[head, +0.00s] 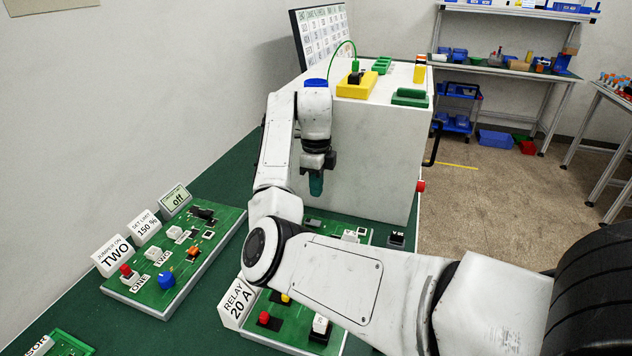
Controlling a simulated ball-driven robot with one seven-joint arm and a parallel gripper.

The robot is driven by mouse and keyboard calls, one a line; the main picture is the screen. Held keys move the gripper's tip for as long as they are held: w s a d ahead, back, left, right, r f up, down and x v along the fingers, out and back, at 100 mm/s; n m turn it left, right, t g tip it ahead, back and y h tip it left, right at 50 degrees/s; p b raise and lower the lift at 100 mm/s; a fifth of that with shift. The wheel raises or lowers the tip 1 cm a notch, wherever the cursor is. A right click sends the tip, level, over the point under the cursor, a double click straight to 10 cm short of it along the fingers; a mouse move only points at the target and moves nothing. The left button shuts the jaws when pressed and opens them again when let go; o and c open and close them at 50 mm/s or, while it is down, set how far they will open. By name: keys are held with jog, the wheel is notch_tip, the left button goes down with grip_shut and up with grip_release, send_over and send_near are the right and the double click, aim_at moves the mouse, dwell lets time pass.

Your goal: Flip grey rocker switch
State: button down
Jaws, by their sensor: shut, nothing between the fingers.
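A small grey part (313,222) lies on that board just below the fingertips, with a gap between. It may be the grey rocker switch, but it is too small to be sure. My arm crosses the board and hides its middle.
The board also carries a "RELAY 20 A" sign (237,302), red and yellow buttons. A second board (190,262) with switches and signs lies left. The white cabinet (375,155) stands close behind my gripper, with yellow and green parts on top.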

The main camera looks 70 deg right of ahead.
aim_at(316, 223)
notch_tip(316, 223, down, 10)
jog(key=shift+r+p, duration=0.15)
jog(key=shift+p, duration=0.55)
